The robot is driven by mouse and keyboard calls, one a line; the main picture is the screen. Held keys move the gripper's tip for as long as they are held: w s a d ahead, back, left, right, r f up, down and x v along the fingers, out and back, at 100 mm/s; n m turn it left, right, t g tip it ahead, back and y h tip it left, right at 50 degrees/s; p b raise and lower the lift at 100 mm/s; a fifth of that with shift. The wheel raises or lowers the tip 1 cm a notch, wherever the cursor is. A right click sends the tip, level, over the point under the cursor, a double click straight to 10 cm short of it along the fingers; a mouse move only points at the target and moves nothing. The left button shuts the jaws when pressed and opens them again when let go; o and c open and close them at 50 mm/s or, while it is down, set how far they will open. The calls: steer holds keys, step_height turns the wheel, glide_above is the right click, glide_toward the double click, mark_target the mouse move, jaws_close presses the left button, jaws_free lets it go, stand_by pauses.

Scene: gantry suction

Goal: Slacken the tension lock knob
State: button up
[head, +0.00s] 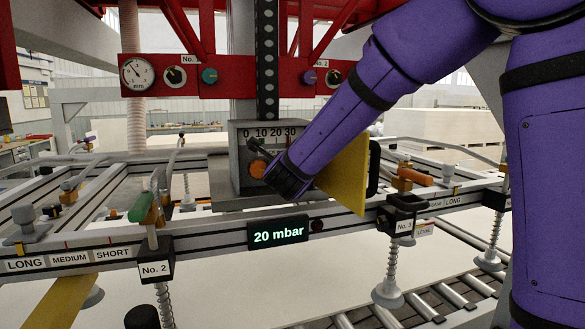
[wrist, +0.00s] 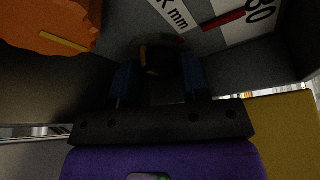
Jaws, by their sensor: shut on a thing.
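A grey box (head: 240,165) with a 0 to 30 scale stands on the frame in the middle of the head view. My gripper (head: 277,172) is at its front face. In the wrist view my gripper (wrist: 158,78) is shut on a dark round knob (wrist: 152,48) with a small yellow mark, between its two blue fingers. The knob's lower part is in shadow, and the head view does not show it clearly. An orange knob (head: 258,168) sits just left of my gripper; an orange part with a yellow stripe (wrist: 45,30) shows upper left in the wrist view.
A yellow panel (head: 347,175) stands close right of my gripper. A red beam (head: 220,83) with a gauge and several small knobs crosses above. A display (head: 278,233) reading 20 mbar is on the front rail below, near a green-handled lever (head: 143,207).

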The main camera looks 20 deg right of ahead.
steer(key=shift+n, duration=0.5)
steer(key=o, duration=0.6)
steer(key=shift+o, duration=0.2)
steer(key=shift+s+a, duration=0.1)
steer(key=v, duration=1)
steer(key=shift+s+a+f, duration=0.2)
steer(key=shift+s+f, duration=0.05)
